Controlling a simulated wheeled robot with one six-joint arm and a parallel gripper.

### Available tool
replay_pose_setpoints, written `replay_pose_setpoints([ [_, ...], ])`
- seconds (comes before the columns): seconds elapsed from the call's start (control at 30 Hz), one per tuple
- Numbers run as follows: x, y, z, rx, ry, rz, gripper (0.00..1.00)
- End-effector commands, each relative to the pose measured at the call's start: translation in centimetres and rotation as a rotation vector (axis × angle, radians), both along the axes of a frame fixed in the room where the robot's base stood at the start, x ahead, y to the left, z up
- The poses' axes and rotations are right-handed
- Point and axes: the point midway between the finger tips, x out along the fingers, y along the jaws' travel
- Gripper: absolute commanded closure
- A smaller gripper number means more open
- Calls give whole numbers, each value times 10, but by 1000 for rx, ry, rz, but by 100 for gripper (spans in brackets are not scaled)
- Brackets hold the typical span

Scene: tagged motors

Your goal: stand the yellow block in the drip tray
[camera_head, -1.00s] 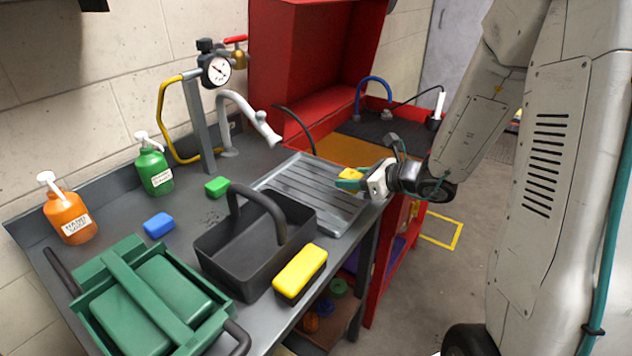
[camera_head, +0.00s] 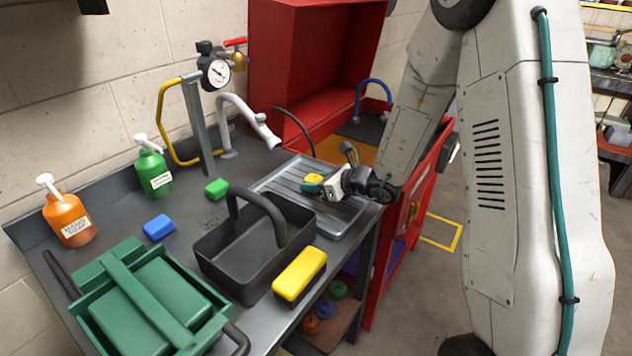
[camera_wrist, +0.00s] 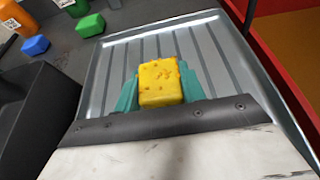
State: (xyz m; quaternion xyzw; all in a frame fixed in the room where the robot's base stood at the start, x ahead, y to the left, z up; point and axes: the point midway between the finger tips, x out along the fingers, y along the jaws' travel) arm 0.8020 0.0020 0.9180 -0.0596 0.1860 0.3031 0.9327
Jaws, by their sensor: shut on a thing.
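The yellow block (camera_wrist: 160,82) looks like a pitted sponge. In the wrist view it sits between the two teal fingers of my gripper (camera_wrist: 161,90), which is shut on it. In the head view the yellow block (camera_head: 313,179) shows small at the tip of my gripper (camera_head: 315,188), over the grey drip tray (camera_head: 345,222). The ribbed drip tray also fills the middle of the wrist view (camera_wrist: 110,75). Whether the block touches the tray's floor I cannot tell. My gripper hides part of the tray's right side.
A black caddy (camera_head: 225,262) with a tall handle stands left of the tray, beside a yellow-topped sponge (camera_head: 300,274). A green block (camera_head: 216,188), a blue block (camera_head: 158,226), two soap bottles and a green crate (camera_head: 150,300) are further left. A grey faucet (camera_head: 245,115) arches behind the tray.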

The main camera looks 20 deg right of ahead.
Motion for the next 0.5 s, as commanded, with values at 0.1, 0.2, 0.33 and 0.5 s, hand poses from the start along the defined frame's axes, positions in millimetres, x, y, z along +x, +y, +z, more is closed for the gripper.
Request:
replay_pose_setpoints([
  [0.1, 0, 0, 1, -1, -3, 0, 100],
  [0.2, 1, 0, 0, 0, -2, 0, 100],
  [0.33, 0, 0, -2, -1, -1, 0, 38],
  [0.5, 0, 0, -2, -1, -1, 0, 38],
])
